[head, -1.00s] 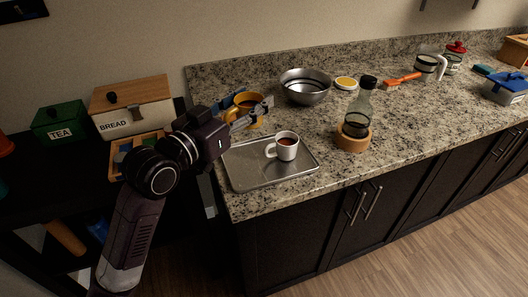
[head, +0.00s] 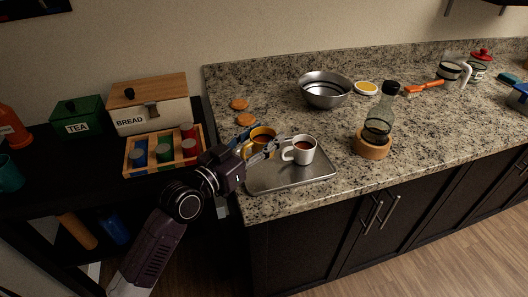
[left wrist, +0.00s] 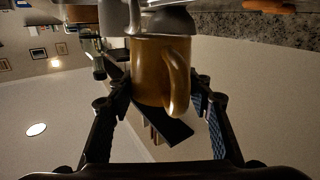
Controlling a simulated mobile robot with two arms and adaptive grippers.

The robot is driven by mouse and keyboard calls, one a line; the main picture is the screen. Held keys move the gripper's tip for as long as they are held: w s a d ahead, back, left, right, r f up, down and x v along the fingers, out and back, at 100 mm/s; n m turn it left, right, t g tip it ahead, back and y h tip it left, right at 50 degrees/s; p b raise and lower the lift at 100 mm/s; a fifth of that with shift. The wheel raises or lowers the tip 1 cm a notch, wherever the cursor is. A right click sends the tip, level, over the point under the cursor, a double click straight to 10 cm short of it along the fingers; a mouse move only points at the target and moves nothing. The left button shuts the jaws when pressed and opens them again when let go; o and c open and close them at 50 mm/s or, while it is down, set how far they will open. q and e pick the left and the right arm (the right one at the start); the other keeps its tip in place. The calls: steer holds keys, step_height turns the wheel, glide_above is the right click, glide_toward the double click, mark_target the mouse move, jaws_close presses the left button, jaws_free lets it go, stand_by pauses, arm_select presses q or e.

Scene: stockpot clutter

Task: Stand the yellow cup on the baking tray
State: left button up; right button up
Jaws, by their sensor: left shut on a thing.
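The yellow cup (head: 262,136) is upright with dark liquid inside, at the back left part of the baking tray (head: 290,179). I cannot tell whether its base touches the tray. My left gripper (head: 262,149) is shut on the cup, its fingers partly hiding the lower body. In the left wrist view the cup (left wrist: 152,72) sits between the fingers (left wrist: 160,100), its handle on the right side. A white cup (head: 305,151) of dark liquid stands on the tray, close to the right of the yellow cup. My right gripper is not in view.
Two orange coasters (head: 246,119) lie behind the tray. A steel bowl (head: 325,91) stands at the back. A wooden rack of jars (head: 164,151) is on the dark shelf at left.

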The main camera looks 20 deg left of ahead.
arm_select(q)
step_height(320, 180, down, 5)
steer(key=shift+f+b, duration=0.1)
steer(key=shift+b, duration=0.2)
steer(key=o, duration=1.3)
